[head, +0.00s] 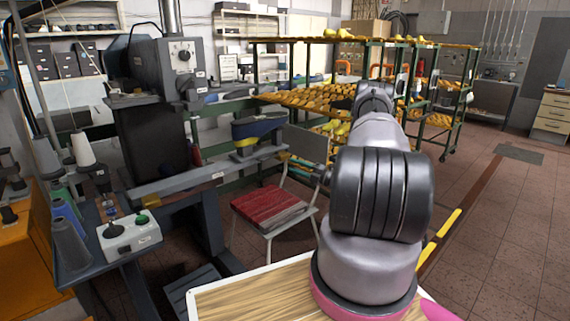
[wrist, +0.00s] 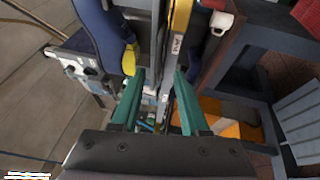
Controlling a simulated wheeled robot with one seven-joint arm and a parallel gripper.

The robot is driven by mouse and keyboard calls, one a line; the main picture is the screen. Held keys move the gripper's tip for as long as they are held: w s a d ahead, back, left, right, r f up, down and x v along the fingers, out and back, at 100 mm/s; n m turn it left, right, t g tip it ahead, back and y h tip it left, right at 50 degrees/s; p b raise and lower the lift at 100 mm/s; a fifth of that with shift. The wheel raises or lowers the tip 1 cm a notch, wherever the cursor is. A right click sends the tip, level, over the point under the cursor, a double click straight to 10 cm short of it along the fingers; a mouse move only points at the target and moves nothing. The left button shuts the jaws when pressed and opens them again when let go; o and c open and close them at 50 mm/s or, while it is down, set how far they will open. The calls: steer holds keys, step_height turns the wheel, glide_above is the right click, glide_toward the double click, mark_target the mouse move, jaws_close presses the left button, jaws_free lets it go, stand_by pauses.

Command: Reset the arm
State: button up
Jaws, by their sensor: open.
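My arm (head: 375,190) rises from its base at the bottom right of the head view and stretches forward, away from the camera, toward the racks. My gripper is not clearly visible there; the arm itself hides that area. In the wrist view my gripper (wrist: 160,76) shows two green fingers, spread apart with a gap between them. Nothing is held between them. Beyond the fingers, the wrist view shows a yellow and grey upright bar and machine parts, at a distance I cannot judge.
Green racks (head: 290,97) full of shoe lasts stand ahead. A chair with a red seat (head: 268,206) is left of my arm. A grey machine (head: 160,70) and a bench with thread cones (head: 70,245) fill the left. Tiled floor (head: 510,215) is open at right.

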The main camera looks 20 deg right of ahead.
steer(key=shift+v, duration=0.85)
steer(key=s+a+r+n+g, duration=0.3)
steer(key=a+r+n+g, duration=0.1)
steer(key=a+r+n, duration=0.4)
steer(key=s+a+r+n+g+h, duration=0.1)
steer(key=s+a+r+n+g, duration=0.35)
steer(key=r, duration=0.55)
steer(key=s+a+r+n+g, duration=0.2)
steer(key=a+r+n+g, duration=0.2)
steer(key=a+r+n, duration=0.4)
steer(key=s+a+r+n+t+h, duration=0.1)
steer(key=s+r+n+h, duration=0.2)
steer(key=s, duration=0.6)
steer(key=s+a+r+n+t+h, duration=0.1)
steer(key=s+r+n+t+h, duration=0.1)
steer(key=s+r+n, duration=0.5)
steer(key=s+a+r+n+t+h, duration=0.1)
steer(key=s+r+n+h, duration=0.4)
steer(key=s+n, duration=0.5)
steer(key=shift+s+r+t, duration=0.35)
steer(key=shift+s, duration=0.75)
